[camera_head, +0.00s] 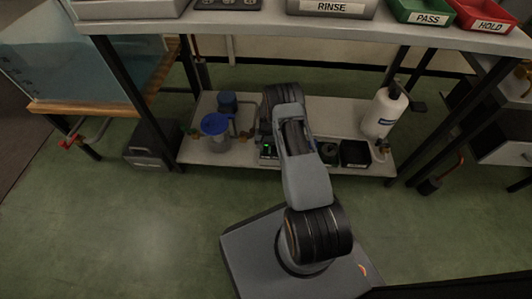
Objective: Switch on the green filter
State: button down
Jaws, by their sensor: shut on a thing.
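A small green light (267,148) shows on a dark unit on the low shelf, just left of my arm. I cannot tell for sure whether this is the green filter, and no switch can be made out. My arm reaches over the low shelf and bends down behind its own upper link. My gripper is hidden behind the arm, so its fingers and anything between them do not show.
The low shelf (208,158) also bears a blue-topped vessel (215,124), a blue canister (228,102), a white bottle (384,110) and a black tray (355,153). The upper bench (250,31) overhangs it, with dark legs at both sides. Green floor in front is clear.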

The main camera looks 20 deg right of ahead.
dwell(0.3)
jog(key=c, duration=1)
grip_release()
jog(key=shift+o, duration=0.2)
jog(key=p+v, duration=0.4)
jog(key=v, duration=0.9)
jog(key=shift+r+p, duration=0.4)
jog(key=shift+d, duration=0.2)
